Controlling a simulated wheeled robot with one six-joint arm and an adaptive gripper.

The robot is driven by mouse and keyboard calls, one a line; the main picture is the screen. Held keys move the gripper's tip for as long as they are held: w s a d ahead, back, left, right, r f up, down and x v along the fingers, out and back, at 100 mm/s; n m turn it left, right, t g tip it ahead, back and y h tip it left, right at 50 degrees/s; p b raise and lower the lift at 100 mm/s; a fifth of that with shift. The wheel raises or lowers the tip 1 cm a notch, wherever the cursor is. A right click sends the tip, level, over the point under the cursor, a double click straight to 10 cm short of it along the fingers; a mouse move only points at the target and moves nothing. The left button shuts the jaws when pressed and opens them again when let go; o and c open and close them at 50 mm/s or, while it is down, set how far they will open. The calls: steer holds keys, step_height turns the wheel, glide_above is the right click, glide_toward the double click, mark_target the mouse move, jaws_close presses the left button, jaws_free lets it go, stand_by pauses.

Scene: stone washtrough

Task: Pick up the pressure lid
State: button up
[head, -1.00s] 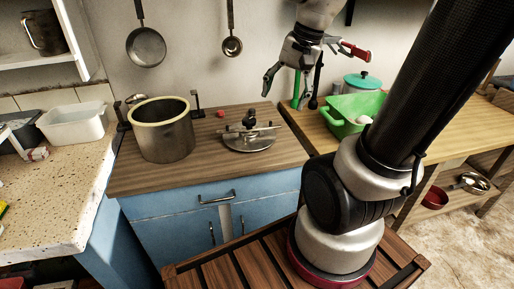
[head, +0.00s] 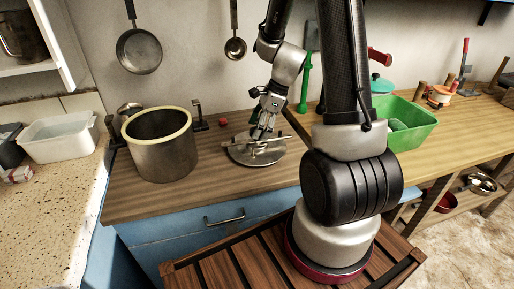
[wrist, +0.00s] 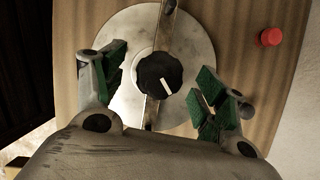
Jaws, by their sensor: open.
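The pressure lid (head: 242,155) is a round grey metal disc lying flat on the wooden counter, with a bar across it. In the wrist view the lid (wrist: 120,47) shows a black knob (wrist: 160,74) with a white mark at its centre. My gripper (head: 262,132) is over the lid, pointing down. In the wrist view my gripper (wrist: 158,88) is open, its green-padded fingers on either side of the knob and apart from it. I cannot tell the exact height of the fingertips above the lid.
A large open pot (head: 162,160) with a cream rim stands left of the lid. A small red object (head: 223,121) lies behind the lid. A green basin (head: 412,128) stands to the right. A pan (head: 140,51) and a ladle (head: 235,48) hang on the wall behind.

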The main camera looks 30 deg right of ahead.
steer(key=shift+x, duration=0.85)
jaws_close()
